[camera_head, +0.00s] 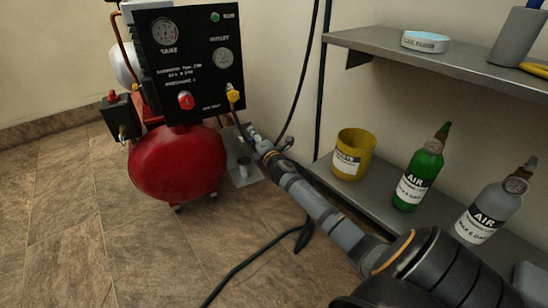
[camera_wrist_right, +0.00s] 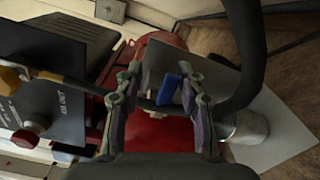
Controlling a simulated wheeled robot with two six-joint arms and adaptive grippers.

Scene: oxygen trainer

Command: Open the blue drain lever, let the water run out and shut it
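The blue drain lever (camera_wrist_right: 169,89) shows in the right wrist view, in front of the red tank (camera_wrist_right: 158,134). It lies between the two fingers of my right gripper (camera_wrist_right: 161,88) in the picture, nearer the right-hand finger. The fingers are spread apart; whether either touches the lever I cannot tell. In the head view my right gripper (camera_head: 256,136) reaches low beside the red tank (camera_head: 178,163), and the lever is not discernible there. A grey metal cup (camera_head: 244,167) stands on a grey plate below; it also shows in the wrist view (camera_wrist_right: 244,130). My left gripper is not in view.
A black gauge panel (camera_head: 190,75) with a red knob (camera_head: 185,100) and yellow fitting (camera_head: 233,94) stands above the tank. Dark hoses run nearby. Shelves at right hold a yellow bucket (camera_head: 353,155), a green bottle (camera_head: 418,174) and a grey bottle (camera_head: 492,209). Tiled floor at left is clear.

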